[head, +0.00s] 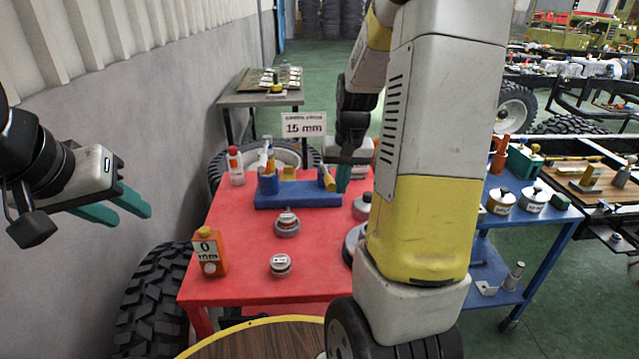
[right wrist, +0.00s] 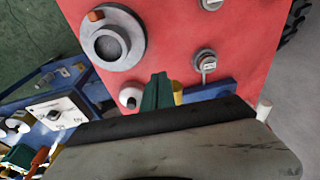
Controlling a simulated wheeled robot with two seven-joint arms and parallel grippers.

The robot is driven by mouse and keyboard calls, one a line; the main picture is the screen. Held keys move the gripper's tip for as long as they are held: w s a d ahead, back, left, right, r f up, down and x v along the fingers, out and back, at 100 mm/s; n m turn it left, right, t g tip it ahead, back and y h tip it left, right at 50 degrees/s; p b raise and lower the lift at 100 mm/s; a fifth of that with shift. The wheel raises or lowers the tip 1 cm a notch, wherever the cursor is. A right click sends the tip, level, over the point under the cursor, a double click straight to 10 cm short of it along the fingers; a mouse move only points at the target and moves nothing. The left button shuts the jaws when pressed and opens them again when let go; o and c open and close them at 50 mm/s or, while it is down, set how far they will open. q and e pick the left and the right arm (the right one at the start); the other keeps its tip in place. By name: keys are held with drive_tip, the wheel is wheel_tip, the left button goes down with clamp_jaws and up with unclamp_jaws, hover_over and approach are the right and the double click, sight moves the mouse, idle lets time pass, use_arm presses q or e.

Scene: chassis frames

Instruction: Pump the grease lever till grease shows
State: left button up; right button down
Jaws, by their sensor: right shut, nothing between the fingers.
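No part can be surely told as the grease lever, and no grease can be made out. A blue stand (head: 297,200) on the red table (head: 235,235) bears a yellow upright piece (head: 327,178) at its right end. My right gripper (head: 343,178) has green fingers beside this piece; my arm hides much there. In the right wrist view the shut, empty fingers (right wrist: 158,92) are close to a yellow part (right wrist: 178,92) by the blue stand (right wrist: 208,92); contact cannot be told. My left gripper (head: 125,207) is open and empty, left of the table.
An orange "0 mm" bottle (head: 209,252), a red-capped bottle (head: 235,166) and small round grey pieces (head: 287,224) stand on the table. A grey disc with a raised ring (right wrist: 112,40) lies there too. A "15 mm" sign (head: 304,125) stands behind. A blue cart (head: 545,235) is at right.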

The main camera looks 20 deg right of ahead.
drive_tip(key=shift+s+a+r, duration=0.1)
drive_tip(key=shift+s+r, duration=0.3)
drive_tip(key=shift+r, duration=0.2)
drive_tip(key=shift+s+r, duration=0.35)
drive_tip(key=shift+r, duration=0.2)
drive_tip(key=s+a+r+n+t+y, duration=0.1)
drive_tip(key=s+a+r+t, duration=0.1)
drive_tip(key=s+a+r, duration=0.4)
drive_tip(key=s+a+r+n+t+y, duration=0.1)
drive_tip(key=s+a+r+n+t, duration=0.1)
drive_tip(key=s+a+r, duration=0.4)
drive_tip(key=s+a, duration=0.1)
drive_tip(key=s, duration=0.3)
drive_tip(key=shift+s+r, duration=0.2)
drive_tip(key=shift+r, duration=0.15)
drive_tip(key=shift+d, duration=0.1)
